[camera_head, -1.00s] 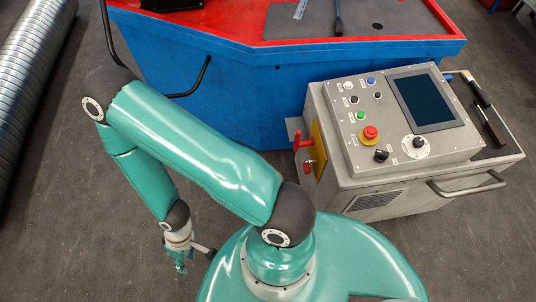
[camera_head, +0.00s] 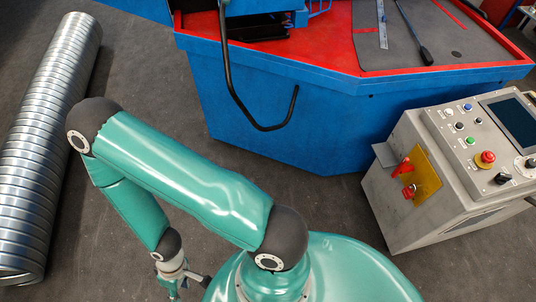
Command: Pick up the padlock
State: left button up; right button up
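A small red item (camera_head: 408,192), which looks like the padlock, hangs below a red switch handle (camera_head: 401,168) on the yellow plate (camera_head: 424,178) on the side of the grey control console. It is small, and its details are hard to make out. My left gripper (camera_head: 172,290) points down at the bottom edge, left of centre, partly cut off. It is far from the padlock, and I cannot make out whether its fingers are apart. My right gripper is not in view.
The grey control console (camera_head: 440,190) stands at the right, with buttons and a screen (camera_head: 512,118) on top. A blue machine with a red top (camera_head: 290,110) stands behind. A ribbed metal duct (camera_head: 40,150) lies at the left. Dark floor (camera_head: 330,200) is clear before the console.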

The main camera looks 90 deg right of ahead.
aim_at(408, 193)
jog(key=u, duration=0.25)
jog(key=i, duration=0.7)
jog(key=z, duration=1.05)
jog(key=i, duration=0.15)
jog(key=z, duration=2.05)
jog(key=i, duration=0.2)
jog(key=z, duration=1.3)
jog(key=k, duration=0.35)
jog(key=z, duration=0.6)
jog(key=i, duration=1.4)
jog(key=u, duration=0.4)
